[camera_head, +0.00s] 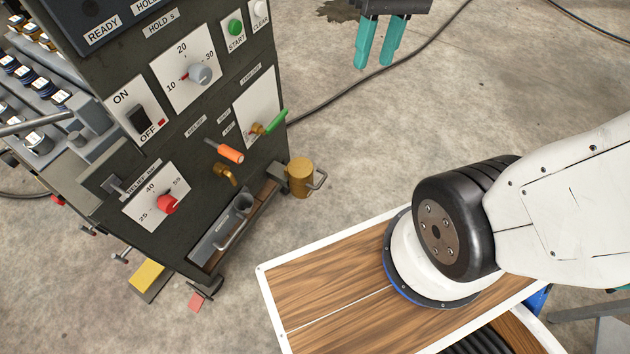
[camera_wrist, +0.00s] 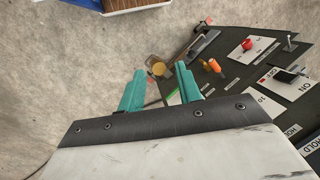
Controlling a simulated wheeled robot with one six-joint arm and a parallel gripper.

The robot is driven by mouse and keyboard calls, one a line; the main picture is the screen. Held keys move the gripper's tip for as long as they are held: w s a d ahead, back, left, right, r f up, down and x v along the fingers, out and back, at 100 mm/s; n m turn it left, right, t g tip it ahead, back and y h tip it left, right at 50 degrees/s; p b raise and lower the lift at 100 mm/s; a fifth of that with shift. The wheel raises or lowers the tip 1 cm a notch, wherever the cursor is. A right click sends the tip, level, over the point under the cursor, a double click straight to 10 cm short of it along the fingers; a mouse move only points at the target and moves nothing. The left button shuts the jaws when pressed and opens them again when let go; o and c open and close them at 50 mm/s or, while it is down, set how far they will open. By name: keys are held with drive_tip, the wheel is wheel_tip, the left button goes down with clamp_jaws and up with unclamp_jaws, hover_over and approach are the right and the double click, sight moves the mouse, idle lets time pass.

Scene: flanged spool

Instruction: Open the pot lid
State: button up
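A brass-coloured pot (camera_head: 300,178) with a grey side handle stands beside the lower right corner of the dark control cabinet. Its top looks flat and closed, but I cannot make out a separate lid. My gripper (camera_head: 375,62) has two teal fingers and is at the top of the head view, above the floor and apart from the pot. In the wrist view my gripper (camera_wrist: 160,70) is open, with nothing between the fingers.
The dark cabinet (camera_head: 190,130) carries knobs, switches, an orange-handled tap (camera_head: 231,153) and a green lever (camera_head: 275,121). A black cable crosses the floor. The concrete floor (camera_head: 350,140) right of the pot is clear.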

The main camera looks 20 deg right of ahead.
drive_tip(key=w+d+f+g+y, duration=0.15)
drive_tip(key=w+f+y, duration=0.25)
drive_tip(key=w+f, duration=0.65)
drive_tip(key=w+d+f+g+y, duration=0.15)
drive_tip(key=w+f+y, duration=0.25)
drive_tip(key=w+f, duration=0.65)
drive_tip(key=m+t+y, duration=0.4)
drive_tip(key=t+y, duration=0.2)
drive_tip(key=t, duration=0.1)
approach(307, 173)
drive_tip(key=s+f, duration=0.3)
drive_tip(key=s+x, duration=0.1)
drive_tip(key=x, duration=0.6)
drive_tip(key=shift+w+a, duration=0.4)
drive_tip(key=shift+w, duration=0.05)
drive_tip(key=shift+f, duration=0.1)
clamp_jaws()
